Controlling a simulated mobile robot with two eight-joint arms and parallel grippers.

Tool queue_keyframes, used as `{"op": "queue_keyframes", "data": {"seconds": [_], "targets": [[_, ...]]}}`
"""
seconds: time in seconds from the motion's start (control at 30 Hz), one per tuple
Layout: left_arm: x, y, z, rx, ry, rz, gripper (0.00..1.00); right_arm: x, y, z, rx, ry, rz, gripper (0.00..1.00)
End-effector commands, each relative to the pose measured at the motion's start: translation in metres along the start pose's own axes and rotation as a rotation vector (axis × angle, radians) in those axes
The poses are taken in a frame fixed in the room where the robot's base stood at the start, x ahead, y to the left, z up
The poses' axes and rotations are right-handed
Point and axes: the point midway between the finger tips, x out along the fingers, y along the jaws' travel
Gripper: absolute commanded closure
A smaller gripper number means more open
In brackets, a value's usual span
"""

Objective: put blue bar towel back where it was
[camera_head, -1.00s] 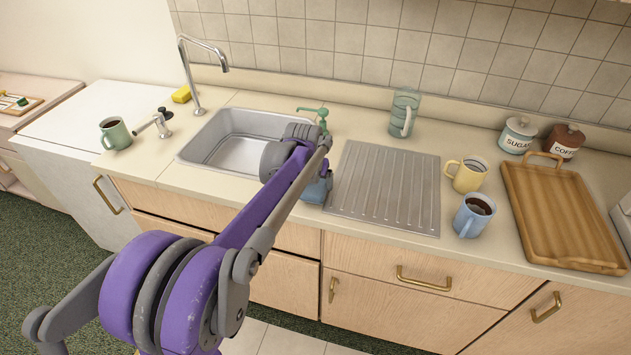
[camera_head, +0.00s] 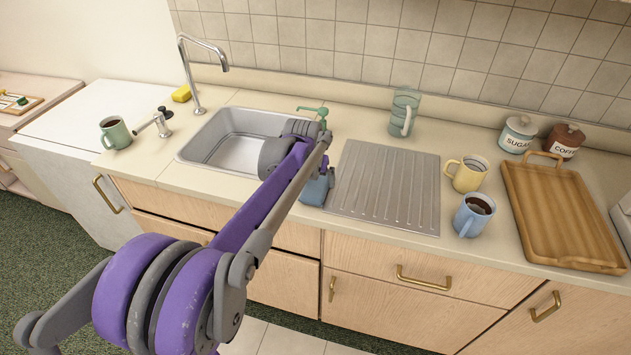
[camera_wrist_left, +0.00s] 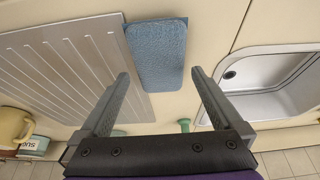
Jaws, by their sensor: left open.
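The blue bar towel (camera_head: 314,191) lies on the counter between the sink and the ribbed drainboard, partly hidden behind my left arm in the head view. In the left wrist view the folded towel (camera_wrist_left: 157,50) lies flat, close beside the drainboard's edge. My left gripper (camera_wrist_left: 160,73) is open, with its fingers on either side of the towel's near end in that view. Nothing is held between the fingers. In the head view my left forearm mostly hides this gripper. My right gripper is not in view.
The sink (camera_head: 235,140) is left of the towel and the drainboard (camera_head: 385,187) is right of it. A yellow mug (camera_head: 467,174), a blue mug (camera_head: 473,215) and a wooden tray (camera_head: 562,215) stand farther right.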

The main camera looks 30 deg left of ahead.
Motion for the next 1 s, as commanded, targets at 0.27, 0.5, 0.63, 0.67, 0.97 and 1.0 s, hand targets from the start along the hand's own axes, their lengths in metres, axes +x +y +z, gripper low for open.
{"op": "queue_keyframes", "data": {"seconds": [0.27, 0.5, 0.63, 0.67, 0.97, 1.0], "targets": [[-0.064, 0.0, 0.001, -0.001, 0.0, 0.0, 0.0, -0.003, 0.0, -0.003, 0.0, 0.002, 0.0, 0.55], [-0.1, 0.0, 0.001, -0.001, 0.0, 0.0, 0.0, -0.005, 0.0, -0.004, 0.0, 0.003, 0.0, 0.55], [-0.108, 0.0, 0.001, 0.0, -0.001, 0.0, 0.0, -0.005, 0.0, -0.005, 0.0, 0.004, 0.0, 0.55], [-0.109, 0.0, 0.001, 0.0, -0.001, 0.0, 0.0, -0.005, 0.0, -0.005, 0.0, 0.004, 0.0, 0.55], [-0.115, 0.028, 0.056, 0.045, 0.011, 0.02, 0.0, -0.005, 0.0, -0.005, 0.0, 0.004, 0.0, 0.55], [-0.115, 0.036, 0.076, 0.061, 0.015, 0.027, 0.0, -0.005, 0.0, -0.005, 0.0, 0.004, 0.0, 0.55]]}}
